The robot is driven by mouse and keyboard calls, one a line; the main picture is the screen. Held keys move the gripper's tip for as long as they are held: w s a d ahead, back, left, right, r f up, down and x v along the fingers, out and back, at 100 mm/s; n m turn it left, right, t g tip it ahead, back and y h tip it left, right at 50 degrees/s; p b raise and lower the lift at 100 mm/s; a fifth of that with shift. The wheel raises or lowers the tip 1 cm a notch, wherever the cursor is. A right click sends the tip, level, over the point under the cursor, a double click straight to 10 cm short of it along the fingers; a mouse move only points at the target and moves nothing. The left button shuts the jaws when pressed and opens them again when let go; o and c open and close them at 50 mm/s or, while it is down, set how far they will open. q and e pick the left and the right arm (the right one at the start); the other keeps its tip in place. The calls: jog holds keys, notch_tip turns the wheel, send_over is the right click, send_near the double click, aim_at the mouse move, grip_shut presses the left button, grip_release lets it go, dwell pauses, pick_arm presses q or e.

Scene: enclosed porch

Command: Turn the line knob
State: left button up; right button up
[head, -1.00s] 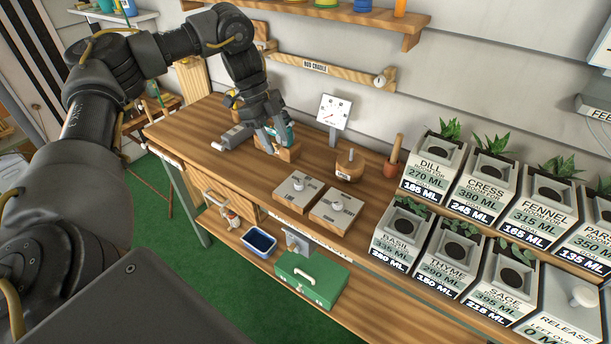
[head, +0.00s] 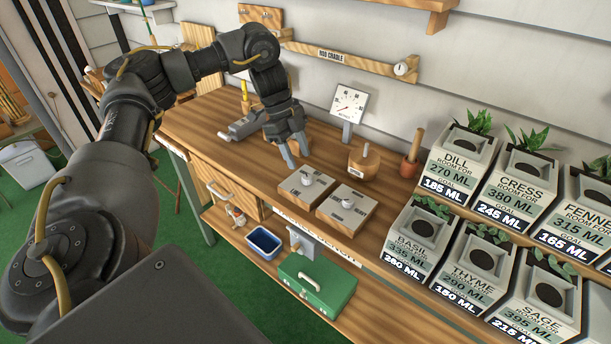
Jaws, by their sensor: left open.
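Two grey plates on wooden blocks sit side by side on the workbench, each with a pale round knob: the left knob (head: 308,179) and the right knob (head: 348,203). My left gripper (head: 296,157) is open, fingers pointing down, over the bench just behind and left of the left plate. It appears apart from both knobs, and nothing shows between its fingers. My right gripper is not in view.
A dial gauge (head: 349,103), a round wooden piece (head: 363,163) and a mortar-like pot (head: 411,158) stand behind the plates. Labelled planters (head: 455,163) fill the right side. A blue tray (head: 264,242) and green box (head: 317,284) sit on the lower shelf.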

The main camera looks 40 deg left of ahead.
aim_at(307, 177)
pick_arm(q)
jog(key=b+x, duration=0.1)
jog(key=x, duration=0.5)
jog(key=shift+w+f, duration=0.1)
jog(key=shift+f, duration=0.05)
jog(key=c, duration=1)
